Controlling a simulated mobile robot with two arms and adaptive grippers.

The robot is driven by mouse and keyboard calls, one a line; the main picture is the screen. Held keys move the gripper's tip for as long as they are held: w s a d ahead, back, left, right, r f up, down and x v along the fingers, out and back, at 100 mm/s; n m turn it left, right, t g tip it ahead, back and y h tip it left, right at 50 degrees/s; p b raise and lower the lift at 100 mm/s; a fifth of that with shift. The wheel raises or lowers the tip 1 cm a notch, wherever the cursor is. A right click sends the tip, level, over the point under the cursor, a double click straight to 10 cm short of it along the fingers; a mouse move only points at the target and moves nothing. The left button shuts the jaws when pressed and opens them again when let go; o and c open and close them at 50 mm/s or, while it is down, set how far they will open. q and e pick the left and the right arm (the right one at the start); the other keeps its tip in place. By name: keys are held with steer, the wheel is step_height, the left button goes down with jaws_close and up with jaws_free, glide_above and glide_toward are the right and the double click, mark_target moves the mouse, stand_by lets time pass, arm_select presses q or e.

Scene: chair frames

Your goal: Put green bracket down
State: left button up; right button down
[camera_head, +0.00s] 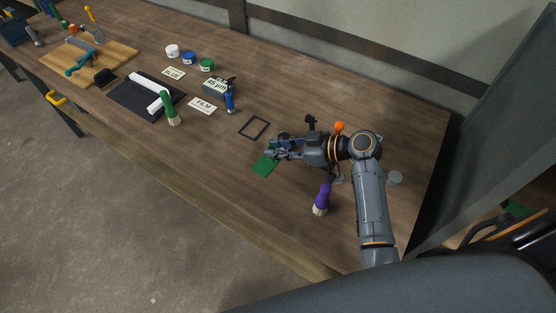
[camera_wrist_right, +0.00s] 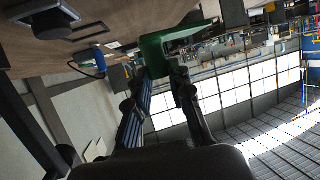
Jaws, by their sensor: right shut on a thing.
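The green bracket (camera_head: 265,165) shows in the head view at the fingertips of my right gripper (camera_head: 274,149), over the middle of the wooden table. In the right wrist view the green bracket (camera_wrist_right: 155,52) lies between the two fingers of my right gripper (camera_wrist_right: 160,82), which is shut on it. Part of the bracket is hidden by the fingers. I cannot tell whether it touches the table top. My left gripper is in no view.
A thin black rectangular outline (camera_head: 254,128) lies on the table (camera_head: 215,150) just beyond the gripper. A purple-handled brush (camera_head: 321,199) stands near the front edge.

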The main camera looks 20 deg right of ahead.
steer(key=shift+r, duration=1.6)
steer(key=shift+s+d+r+b, duration=0.15)
steer(key=shift+s+d+b, duration=0.05)
steer(key=shift+b, duration=0.1)
steer(key=s+d+r+b, duration=0.2)
steer(key=s+r, duration=0.5)
steer(key=s, duration=0.2)
steer(key=shift+s+r, duration=0.15)
steer(key=shift+r, duration=0.1)
